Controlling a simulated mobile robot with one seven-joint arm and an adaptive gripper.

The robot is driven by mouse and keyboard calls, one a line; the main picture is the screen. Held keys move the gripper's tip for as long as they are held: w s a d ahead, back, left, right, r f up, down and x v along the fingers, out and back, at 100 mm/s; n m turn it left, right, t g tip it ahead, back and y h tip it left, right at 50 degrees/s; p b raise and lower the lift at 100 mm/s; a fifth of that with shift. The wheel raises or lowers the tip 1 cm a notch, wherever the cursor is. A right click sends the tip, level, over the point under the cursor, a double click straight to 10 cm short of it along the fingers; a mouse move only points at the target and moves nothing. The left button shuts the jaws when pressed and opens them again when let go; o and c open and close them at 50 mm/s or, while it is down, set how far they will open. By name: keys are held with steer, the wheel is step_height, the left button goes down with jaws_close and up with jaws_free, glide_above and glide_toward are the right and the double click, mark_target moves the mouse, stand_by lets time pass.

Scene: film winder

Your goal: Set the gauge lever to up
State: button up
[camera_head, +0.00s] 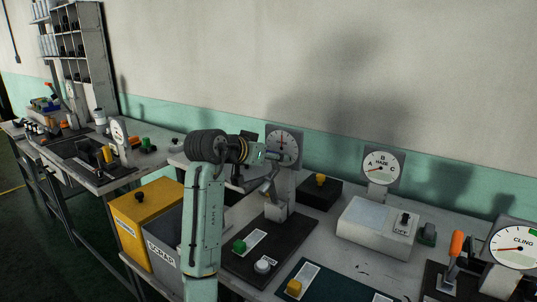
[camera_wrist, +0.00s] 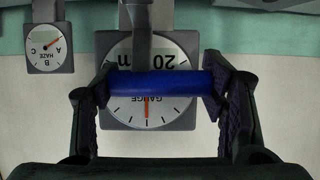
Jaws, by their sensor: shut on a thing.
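The gauge (camera_head: 284,143) is a round white dial on a grey plate, standing on a post at the back of the bench. In the wrist view the gauge dial (camera_wrist: 163,122) is upside down, with a red needle. In front of it is the gauge lever's blue crossbar handle (camera_wrist: 158,83), on a grey stem (camera_wrist: 139,20). My gripper (camera_wrist: 160,85) is shut on this handle, one finger pad at each end. I cannot tell the lever's position surely.
A HAZE dial (camera_head: 382,167) stands right of the gauge, a CLING dial (camera_head: 515,247) and orange-handled lever (camera_head: 456,243) farther right. A yellow bin (camera_head: 148,220) and grey SCRAP bin (camera_head: 165,245) stand left. A green button (camera_head: 240,246) sits on the dark base.

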steer(key=o, duration=1.7)
steer(key=v, duration=1.2)
